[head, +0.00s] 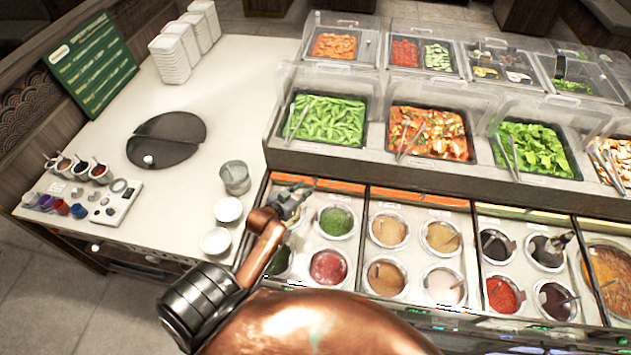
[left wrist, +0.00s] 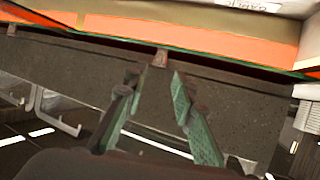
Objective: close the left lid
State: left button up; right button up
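The left sauce bay (head: 305,262) holds several round wells, with green and red sauces showing, and its wells are uncovered. An orange strip (head: 330,186) runs along its back edge and seems to be the left lid, standing open; the orange strip also shows in the left wrist view (left wrist: 215,42). My left gripper (head: 298,196) is over the back left of this bay, just in front of the strip. In the left wrist view its two green fingers (left wrist: 158,80) are apart and empty, with a small brown knob (left wrist: 160,57) just beyond the gap. My right gripper is not in view.
Neighbouring sauce bays (head: 415,258) lie to the right. Clear-covered food trays (head: 330,120) stand behind. On the left counter are a metal cup (head: 235,178), white bowls (head: 229,209) and a dark split disc (head: 166,140). The counter's middle is mostly free.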

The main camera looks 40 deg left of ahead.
aim_at(314, 180)
pick_arm(q)
jog(key=x, duration=0.6)
jog(key=shift+w+f, duration=0.15)
jog(key=shift+w, duration=0.2)
grip_shut()
jog(key=shift+a, duration=0.1)
